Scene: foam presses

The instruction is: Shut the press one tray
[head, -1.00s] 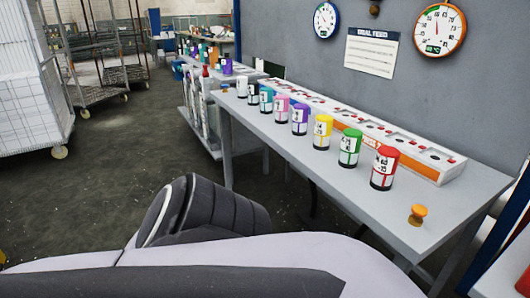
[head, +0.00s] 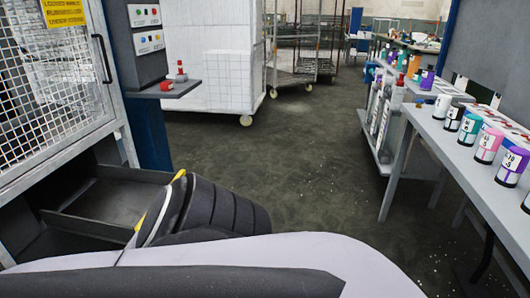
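A press with a wire-mesh door (head: 50,75) stands at the left. Low on it, below the door, a dark grey tray (head: 105,200) sticks out like an open drawer. My arm hides its near right part. A yellow strip (head: 178,176) shows along the edge of my arm beside the tray; I cannot tell what it belongs to. I cannot read which press this is. Neither of my grippers is in view; only my arm crosses the bottom of the picture.
A control panel (head: 147,35) with a small shelf (head: 165,89) stands beside the press. A white-loaded trolley (head: 225,70) is behind. A bench (head: 465,155) with coloured canisters runs along the right. The floor (head: 300,170) between is clear.

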